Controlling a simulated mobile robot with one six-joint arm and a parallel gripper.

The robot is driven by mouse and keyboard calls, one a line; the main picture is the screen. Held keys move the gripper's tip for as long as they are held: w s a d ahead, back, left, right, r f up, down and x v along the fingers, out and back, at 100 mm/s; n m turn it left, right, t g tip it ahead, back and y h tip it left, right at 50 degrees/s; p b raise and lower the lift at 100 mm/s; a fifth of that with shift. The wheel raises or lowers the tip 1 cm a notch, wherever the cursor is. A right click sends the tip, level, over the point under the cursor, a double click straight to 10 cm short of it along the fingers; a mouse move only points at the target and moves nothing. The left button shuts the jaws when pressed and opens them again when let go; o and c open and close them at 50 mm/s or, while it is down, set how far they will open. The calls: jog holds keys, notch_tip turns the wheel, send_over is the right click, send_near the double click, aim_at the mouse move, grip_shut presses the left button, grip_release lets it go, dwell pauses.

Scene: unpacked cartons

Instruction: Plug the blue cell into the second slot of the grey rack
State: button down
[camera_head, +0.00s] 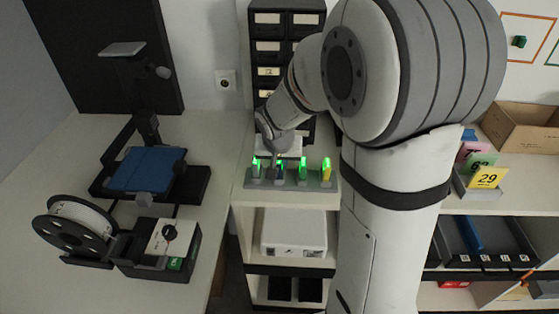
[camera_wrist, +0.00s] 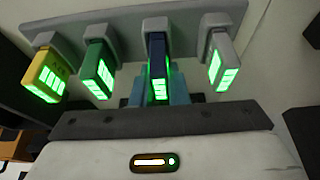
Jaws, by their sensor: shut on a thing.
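The grey rack (camera_head: 318,185) stands on the white shelf top; in the wrist view its rail (camera_wrist: 125,30) crosses the top. The blue cell (camera_wrist: 157,58) is at the rack's second place from the left in the head view, with a green-lit face. Its upper end meets the grey holder there in the wrist view; exact seating depth is hidden. My gripper (camera_wrist: 159,95) is shut on the blue cell, one light-blue finger on each side. In the head view my gripper (camera_head: 275,163) covers most of the cell.
A grey cell (camera_wrist: 222,62) and a green cell (camera_wrist: 98,68) stand close on either side of the blue cell, with a yellow cell (camera_wrist: 45,75) beyond the green one. A black drawer cabinet (camera_head: 268,45) stands behind. A 3D printer (camera_head: 150,170) is left.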

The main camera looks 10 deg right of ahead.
jog(key=shift+f, duration=0.2)
jog(key=c, duration=1.3)
grip_release()
jog(key=shift+c, duration=0.2)
jog(key=shift+r, duration=0.1)
jog(key=d+v, duration=0.1)
jog(key=v, duration=0.6)
jog(key=s+r+n+g+y, duration=0.1)
jog(key=s+n, duration=0.2)
jog(key=s, duration=1.5)
jog(key=shift+s+r+n+g, duration=0.15)
jog(key=shift+s+n+g, duration=0.15)
jog(key=shift+s, duration=0.1)
